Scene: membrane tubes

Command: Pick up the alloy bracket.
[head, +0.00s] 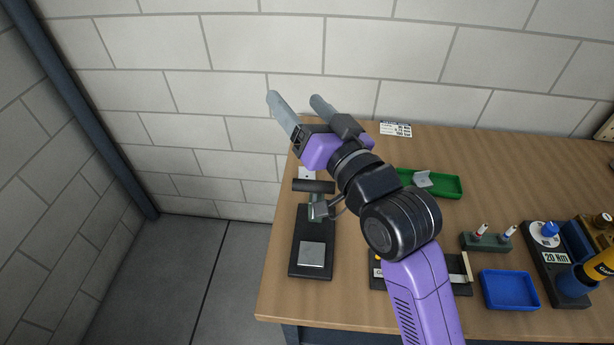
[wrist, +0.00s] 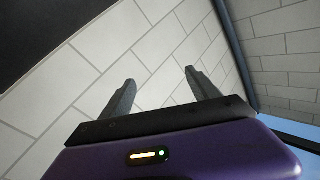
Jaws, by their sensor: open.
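A small light-grey angled piece, which looks like the alloy bracket (head: 423,179), rests in the green tray (head: 447,187) toward the back of the table. My gripper (head: 297,99) is raised over the back left of the table, up and to the left of the tray, well apart from it. Its two grey fingers are spread with nothing between them. In the wrist view my gripper (wrist: 159,79) also shows open and empty against the block wall. The bracket is not in the wrist view. My forearm passes close to the tray's left end and may hide part of it.
A black stand with a square metal plate (head: 312,254) is at the table's left. A blue tray (head: 509,290), a dark green holder (head: 486,242) with small tubes, and a "20 Nm" unit (head: 553,262) stand at the right. The wooden table (head: 530,165) is clear behind them.

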